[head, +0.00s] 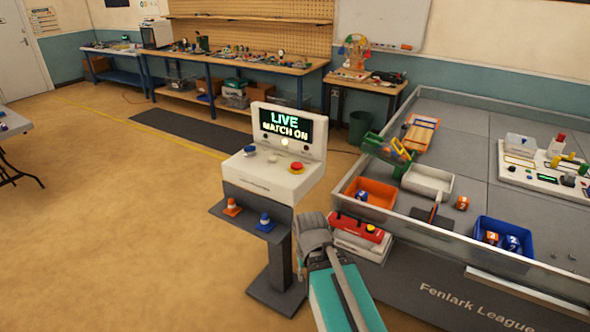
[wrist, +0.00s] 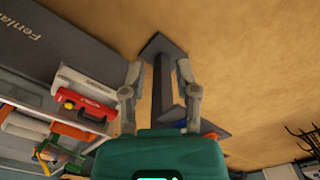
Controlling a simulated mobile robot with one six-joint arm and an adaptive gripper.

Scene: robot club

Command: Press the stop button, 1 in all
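The stop button (head: 296,167) is a red button on a yellow base, on the right of the sloped top of a white console (head: 262,180). The console's screen (head: 286,126) reads "LIVE MATCH ON" in lit letters. A round blue control sits to the left on the same top. My gripper (wrist: 160,68) is open and empty in the wrist view, its two fingers apart, with the console's dark pedestal (wrist: 163,90) showing beyond and between them. In the head view my arm is low, in front of the console's right side, below the button and apart from it. The button is not visible in the wrist view.
A shelf (head: 230,215) on the pedestal holds an orange and a blue cone. A walled grey field table (head: 440,260) with bins stands close on the right. A red case (head: 356,227) lies near my arm.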

